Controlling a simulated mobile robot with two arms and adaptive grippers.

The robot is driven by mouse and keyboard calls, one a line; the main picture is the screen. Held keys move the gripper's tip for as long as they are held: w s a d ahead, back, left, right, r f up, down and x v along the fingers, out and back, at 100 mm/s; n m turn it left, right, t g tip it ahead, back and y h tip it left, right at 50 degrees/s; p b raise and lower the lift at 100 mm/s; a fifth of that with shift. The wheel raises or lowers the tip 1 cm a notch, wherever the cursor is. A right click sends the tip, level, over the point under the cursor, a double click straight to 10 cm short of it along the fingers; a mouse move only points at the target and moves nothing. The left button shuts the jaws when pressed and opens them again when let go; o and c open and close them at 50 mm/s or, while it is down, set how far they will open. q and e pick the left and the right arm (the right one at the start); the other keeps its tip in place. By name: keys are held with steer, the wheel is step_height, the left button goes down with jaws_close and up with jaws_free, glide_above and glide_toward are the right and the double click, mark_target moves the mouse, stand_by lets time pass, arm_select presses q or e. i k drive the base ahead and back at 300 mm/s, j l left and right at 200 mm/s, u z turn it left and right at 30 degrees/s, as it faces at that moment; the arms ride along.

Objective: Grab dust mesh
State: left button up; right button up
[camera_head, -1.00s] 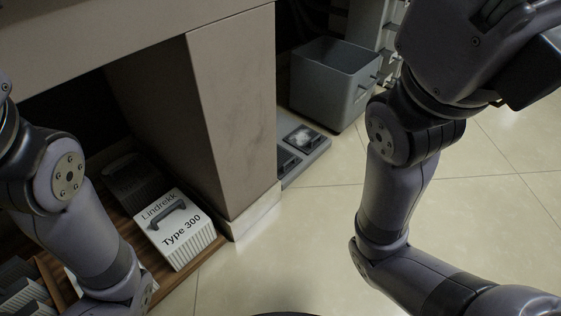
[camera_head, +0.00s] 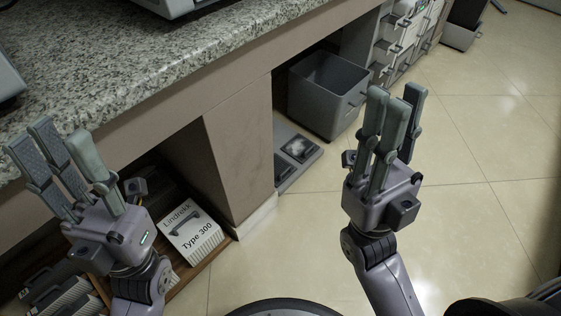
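I cannot make out a part that is plainly the dust mesh. A flat grey tray (camera_head: 302,166) lies on the floor beside the cabinet leg, with dark square recesses; one holds a small pale item (camera_head: 298,147). A white ribbed case (camera_head: 190,232) with a dark handle, marked "Lindrekk Type 300", sits on the low wooden shelf. My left gripper (camera_head: 50,142) is raised in front of the counter, fingers spread and empty. My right gripper (camera_head: 396,95) points up over the floor, fingers apart and empty. Both are clear of the tray and the case.
A grey open bin (camera_head: 325,105) stands under the counter behind the tray. A speckled granite counter (camera_head: 140,70) spans the upper left, above a brown cabinet leg (camera_head: 240,150). Grey drawers (camera_head: 408,40) stand at the back. The tiled floor (camera_head: 490,180) at right is clear.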

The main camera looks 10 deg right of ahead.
mark_target(283, 169)
steer(key=i+l+u, duration=0.1)
steer(key=l, duration=0.25)
steer(key=i+l, duration=0.2)
steer(key=l, duration=0.15)
steer(key=i+l+u, duration=0.15)
steer(key=l, duration=0.15)
steer(key=i+l, duration=0.15)
steer(key=l, duration=0.25)
steer(key=i+l+u, duration=0.15)
steer(key=l, duration=0.2)
steer(key=u, duration=0.85)
